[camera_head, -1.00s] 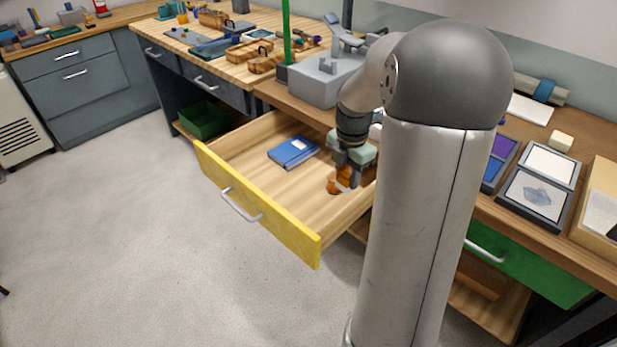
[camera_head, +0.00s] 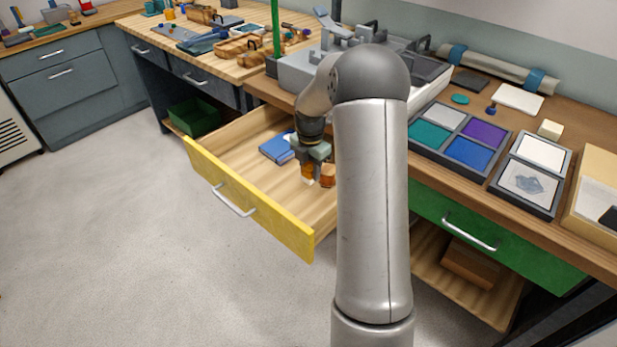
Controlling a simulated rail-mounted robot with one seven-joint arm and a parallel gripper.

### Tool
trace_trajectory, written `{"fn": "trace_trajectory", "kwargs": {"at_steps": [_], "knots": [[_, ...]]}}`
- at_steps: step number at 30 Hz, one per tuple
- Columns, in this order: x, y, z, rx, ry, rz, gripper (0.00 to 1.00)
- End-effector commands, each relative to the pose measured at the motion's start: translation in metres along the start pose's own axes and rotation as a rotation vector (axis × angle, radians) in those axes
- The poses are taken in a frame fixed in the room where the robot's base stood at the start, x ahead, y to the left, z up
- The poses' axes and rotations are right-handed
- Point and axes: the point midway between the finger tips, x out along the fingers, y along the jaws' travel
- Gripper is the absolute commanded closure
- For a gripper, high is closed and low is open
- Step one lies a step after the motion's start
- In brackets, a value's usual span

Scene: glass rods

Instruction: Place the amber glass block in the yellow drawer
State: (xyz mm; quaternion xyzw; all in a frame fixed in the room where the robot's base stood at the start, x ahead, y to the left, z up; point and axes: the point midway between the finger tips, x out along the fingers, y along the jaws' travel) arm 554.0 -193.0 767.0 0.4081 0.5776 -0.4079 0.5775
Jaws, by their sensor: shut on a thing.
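The yellow drawer (camera_head: 250,202) is pulled out, with its wooden inside showing. My gripper (camera_head: 308,176) points down inside the drawer's outline, towards its right side. It is shut on the amber glass block (camera_head: 308,170), of which only a small orange part shows between the fingers. I cannot tell whether the block touches the drawer floor. A brown-orange piece (camera_head: 328,176) shows just right of the fingers, apart from the held block. My arm hides the drawer's right rear part.
A blue book (camera_head: 274,149) lies in the drawer, left of my gripper. The drawer floor in front of it is bare. A green drawer (camera_head: 470,232) is shut at right. Trays of coloured panels (camera_head: 460,138) stand on the worktop above. A green bin (camera_head: 195,118) sits at left.

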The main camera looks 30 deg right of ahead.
Motion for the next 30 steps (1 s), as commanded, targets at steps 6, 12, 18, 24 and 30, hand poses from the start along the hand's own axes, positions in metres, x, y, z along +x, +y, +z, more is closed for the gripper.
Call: {"fn": "trace_trajectory", "kwargs": {"at_steps": [6, 12, 18, 24, 30], "knots": [[0.026, 0.007, 0.001, -0.001, 0.001, -0.002, 0.95], [0.039, 0.007, 0.002, 0.0, -0.001, 0.0, 0.95], [0.04, 0.007, 0.002, 0.0, -0.001, 0.0, 0.95], [0.042, 0.007, 0.001, 0.0, -0.001, 0.0, 0.45], [0.042, 0.007, 0.001, 0.0, 0.0, 0.0, 0.45]]}}
